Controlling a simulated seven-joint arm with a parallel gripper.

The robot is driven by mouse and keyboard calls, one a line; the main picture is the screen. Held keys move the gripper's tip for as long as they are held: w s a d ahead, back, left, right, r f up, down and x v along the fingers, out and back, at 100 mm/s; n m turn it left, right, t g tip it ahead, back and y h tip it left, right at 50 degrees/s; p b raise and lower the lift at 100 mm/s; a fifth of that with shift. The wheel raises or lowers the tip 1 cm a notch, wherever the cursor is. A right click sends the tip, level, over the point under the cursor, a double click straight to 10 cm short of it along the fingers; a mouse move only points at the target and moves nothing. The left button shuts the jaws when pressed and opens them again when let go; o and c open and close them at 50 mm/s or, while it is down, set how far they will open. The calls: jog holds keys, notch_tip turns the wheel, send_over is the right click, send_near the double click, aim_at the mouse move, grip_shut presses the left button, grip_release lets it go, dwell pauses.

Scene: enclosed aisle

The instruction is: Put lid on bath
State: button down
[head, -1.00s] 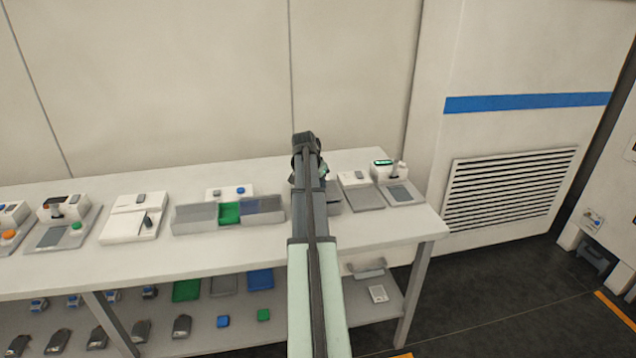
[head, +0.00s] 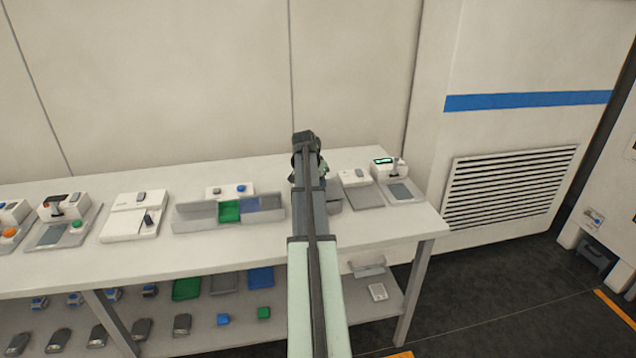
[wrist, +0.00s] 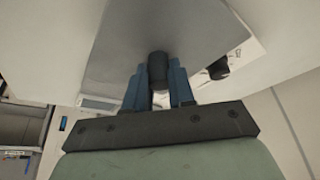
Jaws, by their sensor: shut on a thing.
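In the wrist view my gripper (wrist: 160,92) is shut on the dark round knob (wrist: 158,68) of a grey lid (wrist: 115,45). The broad lid plate lies beyond the blue fingers and hides most of what is behind it. In the head view my arm covers the gripper and most of that spot on the bench. A small grey part (head: 333,200) shows just right of the arm; I cannot tell whether it is the lid or the bath. Whether the lid touches the bath cannot be seen.
A white unit with a black knob (wrist: 218,68) stands close right of the lid. On the bench (head: 240,250), a bin row (head: 195,218) stands left of my arm, and a scale-like device (head: 385,170) stands right. The front strip is clear.

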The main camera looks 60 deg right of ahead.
jog(key=shift+f, duration=0.5)
dwell(0.6)
jog(key=c, duration=0.9)
grip_release()
jog(key=v, duration=1.3)
jog(key=shift+a+r, duration=0.2)
jog(key=shift+r, duration=0.1)
jog(key=shift+w, duration=0.1)
